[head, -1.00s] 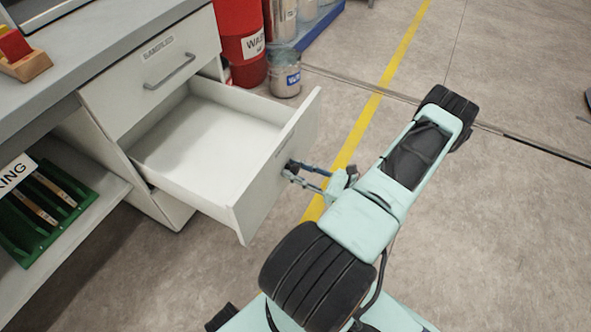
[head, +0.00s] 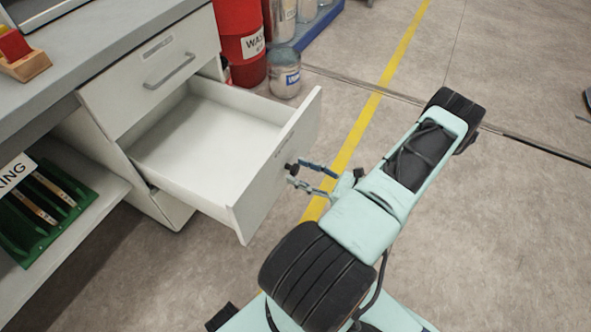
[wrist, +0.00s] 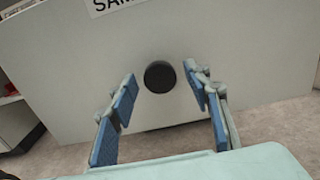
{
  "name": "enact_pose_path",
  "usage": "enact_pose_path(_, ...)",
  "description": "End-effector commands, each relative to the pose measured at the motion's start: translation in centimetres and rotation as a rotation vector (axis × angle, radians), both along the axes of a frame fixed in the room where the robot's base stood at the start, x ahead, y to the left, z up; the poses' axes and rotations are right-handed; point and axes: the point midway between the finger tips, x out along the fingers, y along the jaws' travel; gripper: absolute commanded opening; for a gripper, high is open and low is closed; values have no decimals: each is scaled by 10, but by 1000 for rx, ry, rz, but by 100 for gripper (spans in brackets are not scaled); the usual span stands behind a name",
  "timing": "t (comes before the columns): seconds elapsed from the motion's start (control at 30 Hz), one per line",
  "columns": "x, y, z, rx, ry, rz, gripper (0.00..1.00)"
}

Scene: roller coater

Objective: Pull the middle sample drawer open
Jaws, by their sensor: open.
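The middle sample drawer (head: 190,140) stands pulled well out of the grey cabinet and its inside looks empty. Its white front (wrist: 235,50) fills much of the wrist view, with part of a label at the top. A round black knob (wrist: 160,77) sits on the front; it also shows in the head view (head: 290,169). My gripper (head: 309,174) is open in front of the drawer front, with its blue-padded fingers on either side of the knob's line. In the wrist view the fingertips (wrist: 160,82) stand apart from the knob, with gaps on both sides.
Above is a closed drawer with a bar handle (head: 169,71). A green tray (head: 45,210) lies on the shelf at left. A red drum (head: 240,40) and a paint can (head: 285,75) stand behind the drawer.

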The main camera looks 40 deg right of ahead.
Motion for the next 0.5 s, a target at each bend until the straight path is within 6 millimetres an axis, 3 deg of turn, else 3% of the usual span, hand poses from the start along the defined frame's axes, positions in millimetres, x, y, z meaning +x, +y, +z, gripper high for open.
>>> enact_pose_path(0.3, -64, -24, -1, -2, 3, -3, 45)
enact_pose_path(0.5, -88, -32, -1, -1, 2, -1, 45)
